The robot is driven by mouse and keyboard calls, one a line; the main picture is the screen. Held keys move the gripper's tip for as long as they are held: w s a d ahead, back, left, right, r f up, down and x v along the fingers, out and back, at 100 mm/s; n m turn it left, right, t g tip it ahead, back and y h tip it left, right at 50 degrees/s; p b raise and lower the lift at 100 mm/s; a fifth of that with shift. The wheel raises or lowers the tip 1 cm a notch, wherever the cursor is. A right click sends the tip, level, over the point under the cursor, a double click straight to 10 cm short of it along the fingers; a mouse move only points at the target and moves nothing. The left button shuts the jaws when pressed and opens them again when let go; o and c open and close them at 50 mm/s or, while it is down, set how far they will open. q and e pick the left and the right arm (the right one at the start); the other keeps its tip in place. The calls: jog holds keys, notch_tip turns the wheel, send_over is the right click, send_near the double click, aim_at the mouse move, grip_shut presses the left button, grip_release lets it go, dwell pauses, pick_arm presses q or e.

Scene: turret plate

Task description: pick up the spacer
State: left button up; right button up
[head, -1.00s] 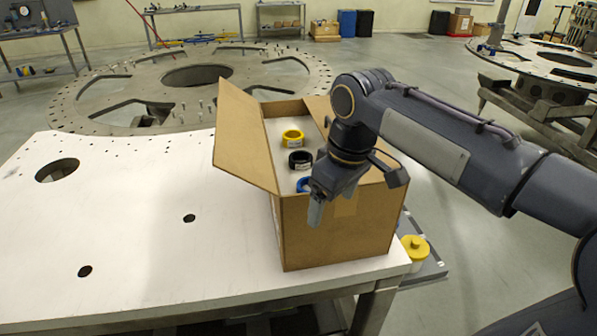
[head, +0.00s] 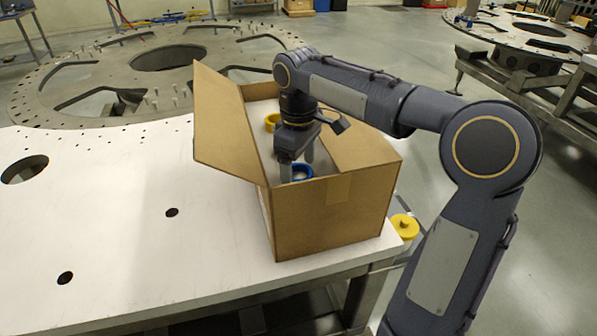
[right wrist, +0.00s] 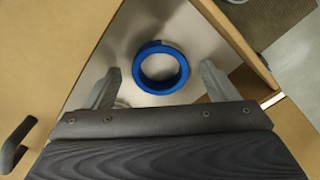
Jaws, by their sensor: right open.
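My right gripper (head: 297,172) points down into the box. In the right wrist view its open fingers (right wrist: 160,82) stand apart on either side of the blue ring, with nothing held. I cannot tell how high the fingertips are above the ring. My left gripper is not in view.
The box's raised flaps (head: 226,125) and walls stand close around my right gripper. The white table (head: 110,220) left of the box is bare apart from round holes. A yellow knobbed part (head: 404,226) sits right of the box. A large metal ring plate (head: 60,90) lies behind.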

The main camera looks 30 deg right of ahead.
jog(key=shift+f, duration=0.3)
jog(key=c, duration=1.1)
jog(key=shift+r, duration=0.15)
